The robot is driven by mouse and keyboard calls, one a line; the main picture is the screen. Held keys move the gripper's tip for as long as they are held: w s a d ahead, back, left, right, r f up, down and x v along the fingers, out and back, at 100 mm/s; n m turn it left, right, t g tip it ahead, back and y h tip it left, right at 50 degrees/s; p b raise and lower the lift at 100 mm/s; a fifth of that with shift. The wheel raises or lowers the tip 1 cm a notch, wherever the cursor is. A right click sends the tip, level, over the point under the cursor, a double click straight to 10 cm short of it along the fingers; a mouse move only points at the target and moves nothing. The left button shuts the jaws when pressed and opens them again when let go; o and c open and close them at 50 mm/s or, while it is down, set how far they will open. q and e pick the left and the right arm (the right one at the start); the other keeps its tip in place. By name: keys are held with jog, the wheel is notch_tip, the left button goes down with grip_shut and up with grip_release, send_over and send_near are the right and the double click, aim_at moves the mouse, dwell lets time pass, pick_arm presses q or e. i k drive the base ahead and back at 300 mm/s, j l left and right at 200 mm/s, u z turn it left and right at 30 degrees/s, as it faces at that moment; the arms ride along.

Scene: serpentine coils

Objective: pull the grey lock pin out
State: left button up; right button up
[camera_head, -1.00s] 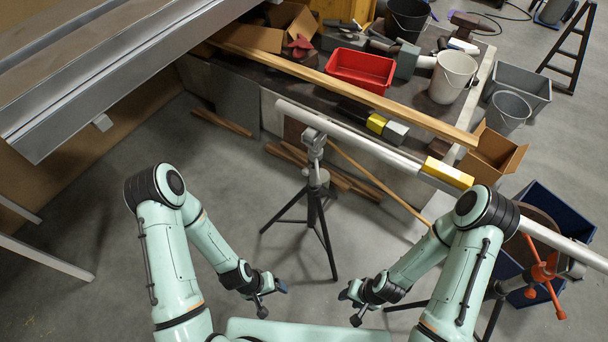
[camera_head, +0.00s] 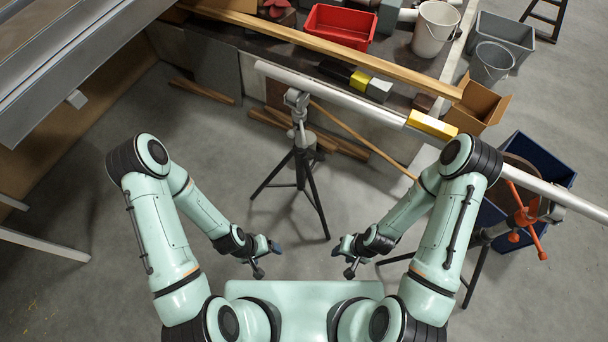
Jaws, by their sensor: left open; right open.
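I cannot pick out the grey lock pin for certain. A small light grey block (camera_head: 77,99) sticks out at the lower edge of the metal frame (camera_head: 75,55) at upper left; I cannot tell whether it is the pin. My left gripper (camera_head: 267,258) is open and empty over the floor, low in the picture and well to the right of that block. My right gripper (camera_head: 343,257) is open and empty, a short way to the right of the left one. Neither touches anything.
A long grey pipe (camera_head: 320,90) with a yellow band (camera_head: 432,125) rests on a black tripod (camera_head: 300,165) and a stand with orange handles (camera_head: 524,215). Behind are a red tray (camera_head: 340,27), a white bucket (camera_head: 434,30) and a cardboard box (camera_head: 478,105). Floor at lower left is clear.

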aim_at(291, 134)
jog(key=i+z, duration=0.2)
jog(key=z, duration=0.2)
jog(key=i+z, duration=0.15)
jog(key=z, duration=0.25)
